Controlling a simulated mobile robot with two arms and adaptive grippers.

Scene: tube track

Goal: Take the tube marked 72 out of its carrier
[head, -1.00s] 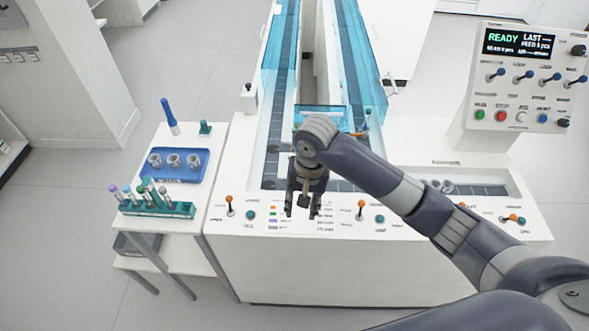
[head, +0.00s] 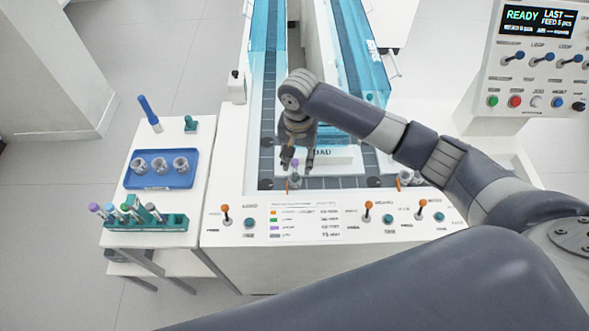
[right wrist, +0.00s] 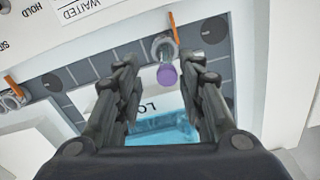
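A tube with a purple cap (right wrist: 167,76) stands in a round grey carrier (right wrist: 163,48) on the dark track. No number on it is readable, so I cannot tell if it is marked 72. In the head view the purple-capped tube (head: 295,168) shows just below the fingertips of my right gripper (head: 297,163). In the right wrist view, my right gripper (right wrist: 165,82) is open, its fingers apart on either side of the cap, with nothing held. My left gripper is not in view.
An orange stop (right wrist: 173,27) stands beside the carrier. Another carrier (head: 404,178) is farther right on the track. A blue tray (head: 190,173) of carriers and a green rack (head: 175,222) with several tubes are on the left side table. Blue covers (head: 357,55) line the track behind.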

